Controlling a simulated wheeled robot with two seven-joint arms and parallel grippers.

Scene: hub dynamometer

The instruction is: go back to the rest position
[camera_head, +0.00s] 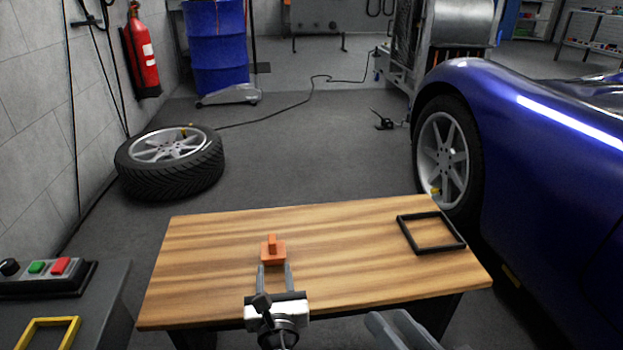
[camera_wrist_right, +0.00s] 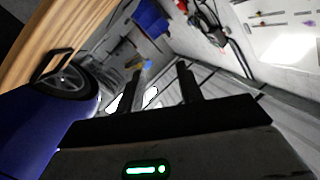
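My left gripper (camera_head: 275,268) is over the wooden table with its two fingers apart. An orange block with an upright tab (camera_head: 272,252) sits on the table just beyond the fingertips. I cannot tell whether the fingertips touch it. My right gripper (camera_wrist_right: 160,80) shows in the right wrist view with its two fingers apart and nothing between them. In the head view only a grey part of my right arm shows at the bottom edge.
A black square frame (camera_head: 431,232) lies on the table's (camera_head: 340,225) right side. The blue car (camera_head: 560,180) stands close on the right. A control box with buttons (camera_head: 45,275) and a yellow frame (camera_head: 48,335) are at lower left. A loose wheel (camera_head: 172,160) lies on the floor.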

